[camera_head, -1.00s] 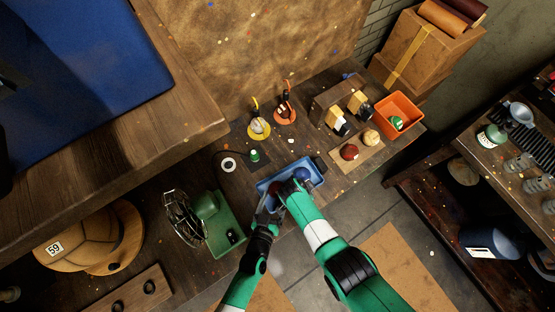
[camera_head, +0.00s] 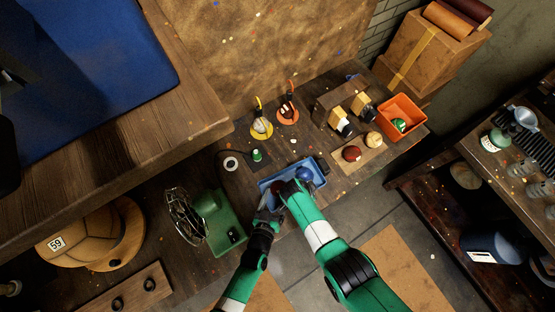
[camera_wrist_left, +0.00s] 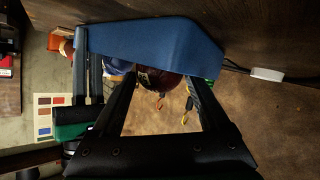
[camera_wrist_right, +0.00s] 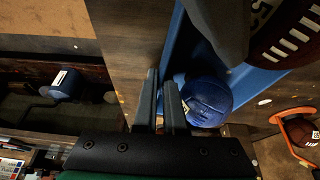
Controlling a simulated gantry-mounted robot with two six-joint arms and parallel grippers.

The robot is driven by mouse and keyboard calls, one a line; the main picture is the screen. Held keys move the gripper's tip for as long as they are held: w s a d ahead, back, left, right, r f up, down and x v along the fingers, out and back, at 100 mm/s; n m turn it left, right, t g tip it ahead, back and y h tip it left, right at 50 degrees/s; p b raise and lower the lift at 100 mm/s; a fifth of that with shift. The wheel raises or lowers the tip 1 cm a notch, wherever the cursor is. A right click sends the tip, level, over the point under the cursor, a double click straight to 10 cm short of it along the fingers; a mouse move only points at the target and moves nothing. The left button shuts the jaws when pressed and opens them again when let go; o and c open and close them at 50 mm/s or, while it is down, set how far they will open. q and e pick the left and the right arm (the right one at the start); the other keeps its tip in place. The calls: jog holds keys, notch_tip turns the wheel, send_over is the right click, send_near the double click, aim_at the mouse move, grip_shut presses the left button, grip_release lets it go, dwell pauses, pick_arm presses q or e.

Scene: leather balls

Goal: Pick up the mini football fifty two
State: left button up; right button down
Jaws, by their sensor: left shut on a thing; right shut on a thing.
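A brown football (camera_wrist_right: 285,42) with white stripes and a partly hidden number label sits at the blue tray; I cannot read the whole number. It shows behind the tray wall in the left wrist view (camera_wrist_left: 157,80). The blue tray (camera_head: 315,164) stands near the bench's front edge. My right gripper (camera_wrist_right: 163,85) has its fingers close together, shut on the tray's near wall. A blue ball (camera_wrist_right: 208,102) lies beside them in the tray.
A green machine (camera_head: 222,225) stands left of the tray. A mat with a dark red ball (camera_head: 351,153) and a tan ball (camera_head: 373,139) lies to the right, before an orange bin (camera_head: 402,108). Yellow (camera_head: 261,130) and orange (camera_head: 287,116) stands are behind.

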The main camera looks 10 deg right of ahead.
pick_arm(q)
jog(key=shift+s+f, duration=0.25)
jog(key=shift+f, duration=0.1)
pick_arm(e)
jog(key=shift+w+a, duration=0.15)
jog(key=shift+a, duration=0.1)
pick_arm(q)
jog(key=shift+r, duration=0.15)
pick_arm(e)
jog(key=shift+w, duration=0.1)
pick_arm(q)
jog(key=shift+s+a+r, duration=0.15)
jog(key=shift+s+r, duration=0.05)
jog(key=shift+s, duration=0.1)
pick_arm(e)
jog(key=shift+d, duration=0.1)
pick_arm(q)
jog(key=w+r+v, duration=0.1)
jog(key=r+v, duration=0.1)
jog(key=v, duration=1.3)
jog(key=shift+r, duration=0.25)
pick_arm(e)
jog(key=shift+s+d, duration=0.1)
jog(key=shift+s, duration=0.15)
jog(key=c, duration=1)
grip_release()
jog(key=shift+o, duration=0.2)
jog(key=shift+r, duration=0.15)
